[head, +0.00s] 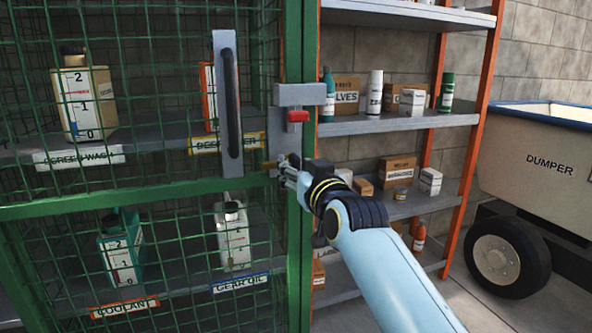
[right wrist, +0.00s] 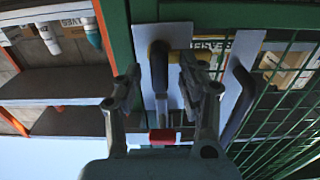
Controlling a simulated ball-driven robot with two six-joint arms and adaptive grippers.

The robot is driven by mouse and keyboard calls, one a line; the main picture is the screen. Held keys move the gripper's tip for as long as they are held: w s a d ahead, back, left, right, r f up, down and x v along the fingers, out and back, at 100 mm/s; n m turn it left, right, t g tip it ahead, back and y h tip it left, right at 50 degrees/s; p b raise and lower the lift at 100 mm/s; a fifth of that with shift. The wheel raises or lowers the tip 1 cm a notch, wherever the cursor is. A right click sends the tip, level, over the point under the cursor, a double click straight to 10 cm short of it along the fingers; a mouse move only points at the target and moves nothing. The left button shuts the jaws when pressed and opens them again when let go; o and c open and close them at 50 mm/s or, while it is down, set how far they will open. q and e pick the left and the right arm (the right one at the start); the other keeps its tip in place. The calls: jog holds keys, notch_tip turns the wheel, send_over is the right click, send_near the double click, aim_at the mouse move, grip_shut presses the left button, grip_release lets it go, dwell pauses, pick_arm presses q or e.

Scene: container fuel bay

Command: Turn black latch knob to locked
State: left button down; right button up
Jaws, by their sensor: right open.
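The black latch knob (right wrist: 159,66) shows in the right wrist view as a dark upright bar beside a yellow piece, on a grey latch plate. My right gripper (right wrist: 158,84) is open, with one finger to each side of the knob; I cannot tell whether either touches it. In the head view the right gripper (head: 284,171) is at the green door post, below a red tab (head: 298,115) on a grey bracket, and it hides the knob. The red tab also shows in the wrist view (right wrist: 162,137). My left gripper is in neither view.
The green mesh cage (head: 150,195) holds several containers on labelled shelves. A black pull handle (head: 230,90) on a grey plate stands just left of the latch. Open shelving (head: 400,122) with bottles and boxes is to the right, then a dumper (head: 540,150).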

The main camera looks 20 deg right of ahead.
jog(key=shift+w, duration=0.35)
grip_shut()
